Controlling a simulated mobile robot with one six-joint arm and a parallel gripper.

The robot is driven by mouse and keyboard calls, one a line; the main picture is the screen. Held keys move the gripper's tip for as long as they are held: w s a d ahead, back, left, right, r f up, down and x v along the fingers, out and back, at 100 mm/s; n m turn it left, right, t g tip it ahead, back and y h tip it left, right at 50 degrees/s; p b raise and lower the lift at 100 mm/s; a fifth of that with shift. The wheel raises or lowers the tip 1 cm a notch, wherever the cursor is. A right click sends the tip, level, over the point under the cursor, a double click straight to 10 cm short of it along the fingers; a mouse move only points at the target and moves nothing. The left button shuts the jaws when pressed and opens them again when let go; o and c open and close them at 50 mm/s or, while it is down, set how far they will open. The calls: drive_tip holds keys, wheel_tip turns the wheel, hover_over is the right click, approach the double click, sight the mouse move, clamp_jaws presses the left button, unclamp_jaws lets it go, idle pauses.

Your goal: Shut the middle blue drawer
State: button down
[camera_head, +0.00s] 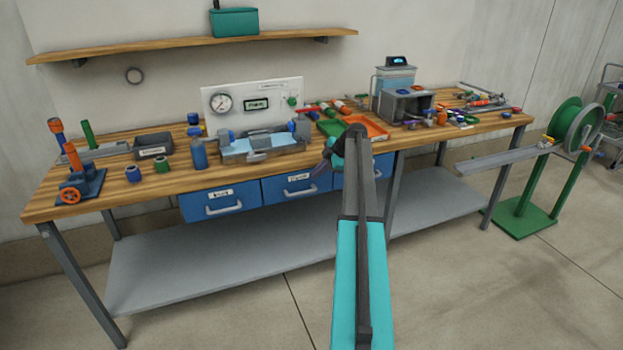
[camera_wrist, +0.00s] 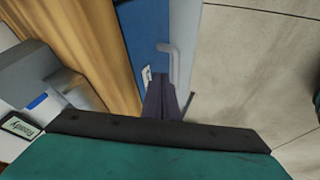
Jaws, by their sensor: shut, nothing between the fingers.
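The middle blue drawer (camera_head: 283,191) sits under the workbench top between two other blue drawers, with a white label and a pale bar handle. How far it stands out is hard to tell. My gripper (camera_head: 319,169) is at the right end of the middle drawer, partly hidden by my arm. In the wrist view my gripper (camera_wrist: 160,82) is shut and empty, its dark fingertips in front of a blue drawer front (camera_wrist: 146,30), close to its label and handle (camera_wrist: 174,62). Whether they touch the front cannot be told.
The left blue drawer (camera_head: 240,200) is beside the middle one; the right blue drawer (camera_head: 383,171) is partly behind my arm. The wooden bench top (camera_head: 110,195) carries many parts. A grey lower shelf (camera_head: 200,268) lies below. A green reel stand (camera_head: 524,218) is at right.

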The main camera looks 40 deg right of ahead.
drive_tip(key=v, duration=0.3)
drive_tip(key=shift+s+d+f, duration=0.1)
drive_tip(key=shift+s+f, duration=0.1)
idle(0.3)
